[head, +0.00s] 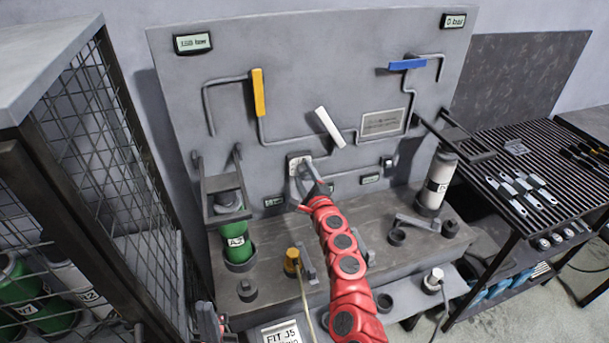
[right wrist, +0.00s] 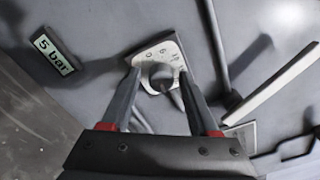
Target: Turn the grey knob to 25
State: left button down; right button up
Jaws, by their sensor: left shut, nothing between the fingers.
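The grey knob (right wrist: 161,74) sits on a pale dial plate (right wrist: 168,54) with small numerals on the grey panel; its setting is too small to read. In the head view the plate (head: 293,160) shows, with the knob largely hidden by my right gripper (head: 305,178). In the right wrist view the two fingers of my right gripper (right wrist: 159,78) stand apart, one on each side of the knob, with the knob between their tips; firm contact cannot be made out. My left gripper (head: 206,320) is shut and empty, low at the left, partly cut off by the frame edge.
A white lever (head: 330,127) is right of the knob, below yellow (head: 258,92) and blue (head: 407,64) levers. A "5 bar" label (right wrist: 54,55) is nearby. Green (head: 236,240) and white (head: 436,183) cylinders flank the panel. A wire cage (head: 90,130) stands left, a slatted bench (head: 540,160) right.

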jog(key=shift+o, duration=0.2)
jog(key=shift+s+r, duration=0.1)
jog(key=shift+s+d+r+p, duration=0.1)
jog(key=shift+s+d+p, duration=0.05)
jog(key=shift+s+p, duration=0.35)
jog(key=v, duration=1.6)
